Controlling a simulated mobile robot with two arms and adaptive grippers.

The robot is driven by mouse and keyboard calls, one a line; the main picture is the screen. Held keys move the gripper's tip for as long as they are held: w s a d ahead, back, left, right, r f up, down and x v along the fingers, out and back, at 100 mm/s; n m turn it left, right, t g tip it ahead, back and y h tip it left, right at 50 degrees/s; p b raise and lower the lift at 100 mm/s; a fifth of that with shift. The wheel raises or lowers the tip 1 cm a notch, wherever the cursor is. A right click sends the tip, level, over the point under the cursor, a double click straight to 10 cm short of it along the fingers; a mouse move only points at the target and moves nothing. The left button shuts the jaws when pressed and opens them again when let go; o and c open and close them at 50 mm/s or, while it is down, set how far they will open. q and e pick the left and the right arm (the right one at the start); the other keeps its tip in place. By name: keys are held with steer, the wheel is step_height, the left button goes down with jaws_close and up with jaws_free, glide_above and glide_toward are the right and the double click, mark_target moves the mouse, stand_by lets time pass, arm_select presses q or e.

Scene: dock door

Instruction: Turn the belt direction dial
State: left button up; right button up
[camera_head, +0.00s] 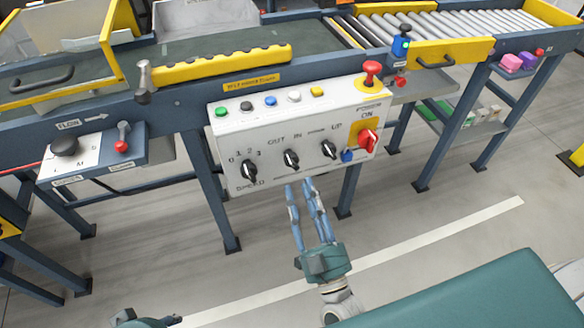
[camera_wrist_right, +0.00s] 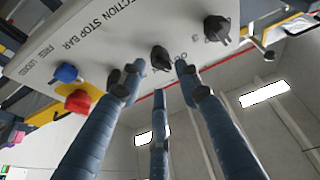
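The belt direction dial (camera_head: 291,159) is a black knob with a light pointer, marked OUT and IN, in the middle of the white panel's front (camera_head: 222,140). My right gripper (camera_head: 304,186) is just below it, three blue fingers spread and pointing up at the panel. In the right wrist view the dial (camera_wrist_right: 160,58) appears between two fingertips of my right gripper (camera_wrist_right: 158,76). The third finger is below it in the picture. The gripper is open and empty; contact with the dial cannot be told. My left gripper (camera_head: 148,321) is mostly cut off at the bottom edge.
The speed dial (camera_head: 249,171) is left of the belt dial and the stop bar dial (camera_head: 329,149) right. A red switch (camera_head: 367,139) and red mushroom button (camera_head: 371,72) are farther right. Several coloured buttons line the panel's top. The floor below is open between frame legs (camera_head: 209,190).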

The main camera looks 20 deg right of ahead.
mark_target(295, 170)
arm_select(q)
steer(key=shift+s+r, duration=0.1)
steer(key=shift+r, duration=0.25)
arm_select(e)
steer(key=x, duration=0.7)
steer(key=c, duration=0.8)
